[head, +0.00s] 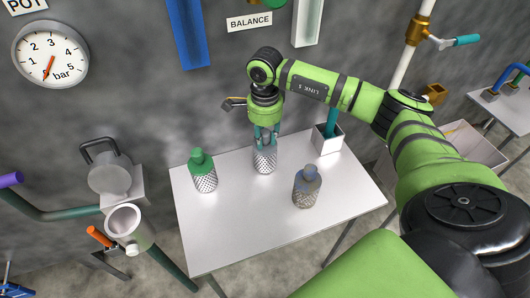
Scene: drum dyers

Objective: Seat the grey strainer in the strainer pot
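Three mesh strainers stand upright on the white table. One has a green top (203,170) and is at the left. One with a dull blue-grey top (307,187) is at the right front. The middle strainer (264,160) has its top hidden by my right gripper (266,136), which points down with its fingers around that top. I cannot tell whether the fingers are closed on it, or which strainer is the grey one. The strainer pot (124,220) is left of the table, its round mouth open and empty-looking, its lid (109,176) raised behind. My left gripper is not in view.
The white table (235,225) is clear at its front. A white box (328,141) with a teal item stands at its back right. An orange handle (99,236) and green pipes are near the pot. A gauge (50,55) hangs on the grey wall.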

